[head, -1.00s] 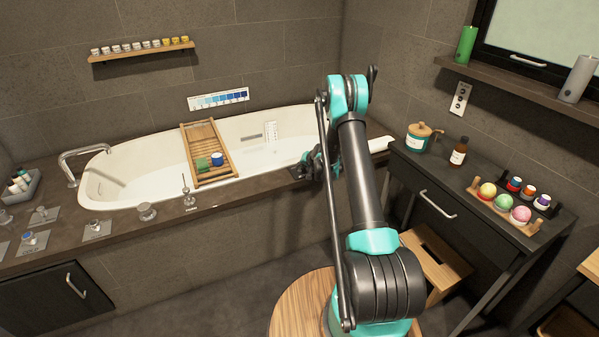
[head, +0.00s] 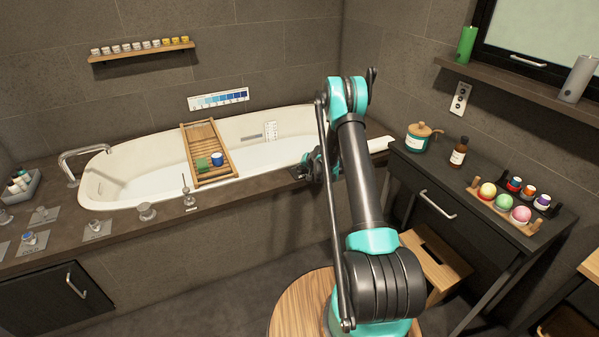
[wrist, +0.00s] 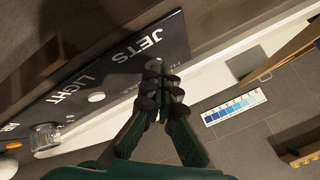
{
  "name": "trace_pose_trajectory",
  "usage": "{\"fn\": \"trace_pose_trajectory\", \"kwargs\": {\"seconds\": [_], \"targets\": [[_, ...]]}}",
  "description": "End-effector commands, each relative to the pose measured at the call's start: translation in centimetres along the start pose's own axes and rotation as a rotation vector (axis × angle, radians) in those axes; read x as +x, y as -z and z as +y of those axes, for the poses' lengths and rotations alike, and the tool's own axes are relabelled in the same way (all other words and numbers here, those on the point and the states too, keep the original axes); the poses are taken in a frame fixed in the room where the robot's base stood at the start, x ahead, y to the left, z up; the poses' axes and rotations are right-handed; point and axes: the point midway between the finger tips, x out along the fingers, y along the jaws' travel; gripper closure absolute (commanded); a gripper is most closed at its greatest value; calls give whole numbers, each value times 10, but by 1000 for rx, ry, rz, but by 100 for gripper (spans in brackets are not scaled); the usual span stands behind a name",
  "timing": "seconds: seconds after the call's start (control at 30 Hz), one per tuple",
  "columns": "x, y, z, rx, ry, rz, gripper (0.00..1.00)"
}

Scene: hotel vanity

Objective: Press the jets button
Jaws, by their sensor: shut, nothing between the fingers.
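A dark control panel (wrist: 115,68) with white lettering runs diagonally across the upper left of the wrist view. It carries the labels "JETS" and "LIGHT". A white round button (wrist: 97,97) sits beside the "LIGHT" label. The jets button cannot be made out; my fingertips cover the area beside the "JETS" label. My gripper (wrist: 163,70) is shut and empty, its fingertips at the panel by that label. I cannot tell whether they touch it. In the head view my gripper (head: 311,165) is at the tub's right front rim, partly hidden by my arm.
The white bathtub (head: 105,195) holds a wooden tray (head: 207,135) across it. A clear knob (wrist: 45,137) stands near the panel's lower left. A dark vanity (head: 440,170) with jars stands to the right. A wooden stool (head: 435,262) stands below it.

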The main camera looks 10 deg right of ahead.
Motion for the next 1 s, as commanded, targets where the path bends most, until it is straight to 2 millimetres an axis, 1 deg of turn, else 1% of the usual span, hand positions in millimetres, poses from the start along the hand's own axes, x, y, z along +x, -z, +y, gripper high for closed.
{"fn": "trace_pose_trajectory", "kwargs": {"seconds": [0.33, 0.67, 1.0], "targets": [[-1, 1, -1, 0, 0, -1, 100], [-11, 7, -8, 0, 0, 0, 100], [-12, 8, -8, 0, 0, 0, 100]]}}
